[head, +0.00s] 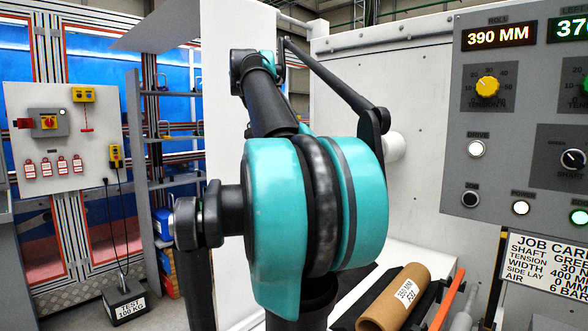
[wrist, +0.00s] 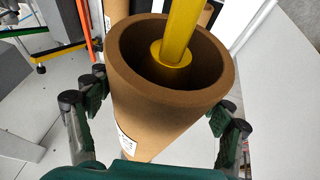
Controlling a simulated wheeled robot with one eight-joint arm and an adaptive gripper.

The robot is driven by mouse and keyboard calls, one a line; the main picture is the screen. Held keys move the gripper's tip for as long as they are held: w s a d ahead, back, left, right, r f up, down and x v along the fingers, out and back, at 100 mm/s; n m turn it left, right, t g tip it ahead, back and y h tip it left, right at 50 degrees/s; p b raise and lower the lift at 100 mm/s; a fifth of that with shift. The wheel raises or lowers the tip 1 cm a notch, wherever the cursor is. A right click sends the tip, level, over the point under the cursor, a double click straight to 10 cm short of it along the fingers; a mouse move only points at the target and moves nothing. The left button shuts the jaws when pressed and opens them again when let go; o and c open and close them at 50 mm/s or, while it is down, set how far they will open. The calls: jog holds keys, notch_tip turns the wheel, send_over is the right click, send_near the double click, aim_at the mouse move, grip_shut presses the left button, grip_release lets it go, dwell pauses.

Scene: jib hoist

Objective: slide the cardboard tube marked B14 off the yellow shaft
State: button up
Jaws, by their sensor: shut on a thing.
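In the wrist view a brown cardboard tube (wrist: 165,112) stands between the two fingers of my gripper (wrist: 160,98), which is shut on its outside. The tube's open rim faces the camera. The yellow shaft (wrist: 181,30) runs into this opening, with a wider yellow collar (wrist: 171,54) inside the bore, so the tube is around it. A white label (wrist: 126,143) on the tube's side is too small to read. The tube's far end is hidden. In the head view my arm covers the middle, and neither my gripper nor the shaft shows.
In the head view another cardboard tube (head: 394,300) with a label lies at the lower right beside an orange bar (head: 446,298). A grey control panel (head: 530,110) stands at right. A test weight (head: 124,304) sits on the floor at left.

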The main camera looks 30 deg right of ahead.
jog(key=s+a, duration=0.3)
jog(key=a, duration=0.7)
jog(key=s+a, duration=0.3)
jog(key=a, duration=0.8)
jog(key=s+a, duration=0.3)
jog(key=a, duration=0.7)
jog(key=shift+a, duration=0.35)
dwell(0.9)
jog(key=shift+s, duration=0.1)
jog(key=o, duration=1.2)
jog(key=shift+c, duration=0.2)
jog(key=c, duration=1.1)
jog(key=shift+o, duration=0.2)
jog(key=shift+a+r, duration=0.1)
